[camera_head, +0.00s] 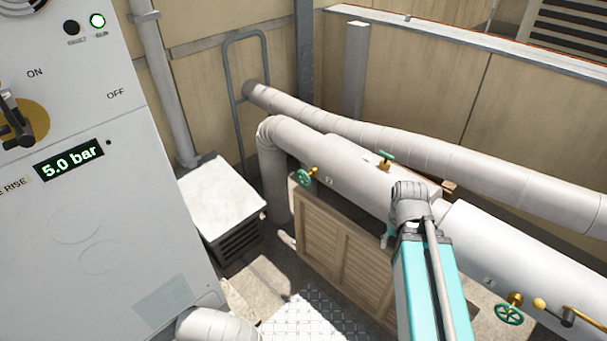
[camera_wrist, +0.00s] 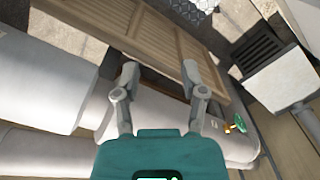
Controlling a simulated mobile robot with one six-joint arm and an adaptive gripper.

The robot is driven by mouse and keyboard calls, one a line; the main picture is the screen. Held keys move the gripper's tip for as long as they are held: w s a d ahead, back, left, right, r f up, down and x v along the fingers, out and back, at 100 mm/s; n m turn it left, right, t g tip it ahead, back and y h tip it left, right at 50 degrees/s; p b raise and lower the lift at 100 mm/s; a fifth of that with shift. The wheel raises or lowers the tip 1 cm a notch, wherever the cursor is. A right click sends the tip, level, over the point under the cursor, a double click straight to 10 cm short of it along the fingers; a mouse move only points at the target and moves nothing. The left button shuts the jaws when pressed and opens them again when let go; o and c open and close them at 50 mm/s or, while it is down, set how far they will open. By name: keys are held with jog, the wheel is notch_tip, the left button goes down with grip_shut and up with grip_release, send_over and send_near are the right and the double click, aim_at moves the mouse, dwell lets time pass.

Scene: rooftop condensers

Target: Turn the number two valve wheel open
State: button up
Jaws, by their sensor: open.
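A green valve wheel with a brass stem (camera_head: 305,178) sits on the front of the large white pipe, left of my arm. A small plate (camera_head: 329,181) beside it appears to read 2. A green wheel also shows at the right in the wrist view (camera_wrist: 240,123); it looks like the same one. My gripper (camera_wrist: 160,72) is open and empty, with its two fingers apart over the pipe and a wooden slatted panel. It touches no wheel. In the head view my arm mostly hides the gripper.
Another green wheel (camera_head: 386,157) stands on top of the pipe, and a third (camera_head: 509,313) is at the lower right beside a brass lever (camera_head: 567,316). A slatted wooden box (camera_head: 345,250) stands below the pipe. A grey cabinet (camera_head: 75,200) reads 5.0 bar.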

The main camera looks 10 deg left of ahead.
jog(key=n+t+y+b, duration=0.8)
jog(key=n+y+b, duration=0.25)
jog(key=b, duration=1.05)
send_near(307, 175)
jog(key=shift+v, duration=0.8)
jog(key=shift+f, duration=0.2)
jog(key=b+x, duration=0.5)
jog(key=x, duration=0.8)
jog(key=shift+w+a, duration=0.25)
jog(key=shift+r, duration=0.1)
